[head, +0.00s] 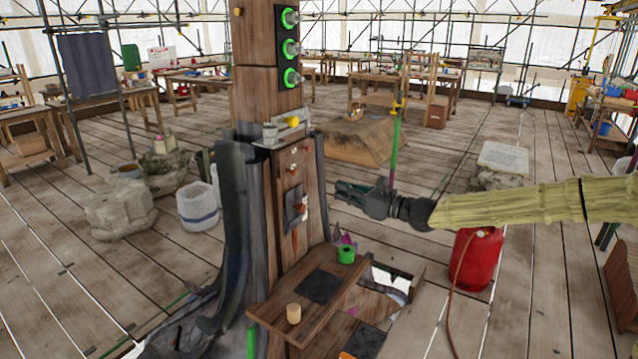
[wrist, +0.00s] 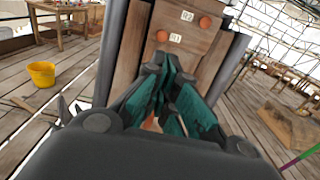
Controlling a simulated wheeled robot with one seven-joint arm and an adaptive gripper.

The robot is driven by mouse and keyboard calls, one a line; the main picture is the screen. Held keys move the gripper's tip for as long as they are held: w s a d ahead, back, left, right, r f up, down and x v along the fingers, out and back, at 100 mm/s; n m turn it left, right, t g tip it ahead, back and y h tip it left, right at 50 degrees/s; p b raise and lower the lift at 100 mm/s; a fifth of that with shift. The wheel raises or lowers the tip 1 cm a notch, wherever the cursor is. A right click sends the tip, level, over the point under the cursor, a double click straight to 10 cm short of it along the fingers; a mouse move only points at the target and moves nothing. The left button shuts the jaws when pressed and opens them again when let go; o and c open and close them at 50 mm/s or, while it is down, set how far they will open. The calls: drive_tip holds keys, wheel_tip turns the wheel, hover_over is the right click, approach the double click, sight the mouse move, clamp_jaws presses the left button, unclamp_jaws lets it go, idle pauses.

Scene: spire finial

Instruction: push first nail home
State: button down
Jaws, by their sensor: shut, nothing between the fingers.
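A wooden post (head: 289,244) stands in the middle of the head view, with small reddish-orange nail heads on its face. In the wrist view one orange nail head (wrist: 162,36) is beside the label R1 (wrist: 175,37). Another nail head (wrist: 205,22) is beside the label R2 (wrist: 187,16). A further orange patch (wrist: 152,124) shows low down, partly hidden by the fingers; I cannot tell what it is. My gripper (head: 342,192) is shut and empty, to the right of the post and pointing at it. It appears apart from the post. How far each nail stands out is unclear.
A wooden shelf (head: 269,312) at the post's foot carries a green ring (head: 346,254) and a small wooden cylinder (head: 294,313). A red gas bottle (head: 473,262) stands right, below my arm. A white bucket (head: 198,207) and stones are left of the post.

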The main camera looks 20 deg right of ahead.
drive_tip(key=p, duration=0.5)
approach(287, 174)
drive_tip(key=w, duration=0.1)
drive_tip(key=p+x, duration=0.1)
drive_tip(key=x, duration=0.2)
drive_tip(key=shift+s+a, duration=0.15)
drive_tip(key=shift+a, duration=0.05)
drive_tip(key=shift+a+f, duration=0.1)
drive_tip(key=shift+f, duration=0.1)
drive_tip(key=shift+w+a+b, duration=0.1)
drive_tip(key=shift+w+b, duration=0.2)
drive_tip(key=shift+b, duration=0.25)
drive_tip(key=shift+b+x, duration=0.85)
drive_tip(key=shift+b, duration=0.25)
drive_tip(key=shift+w+a+r, duration=0.1)
drive_tip(key=shift+r, duration=0.1)
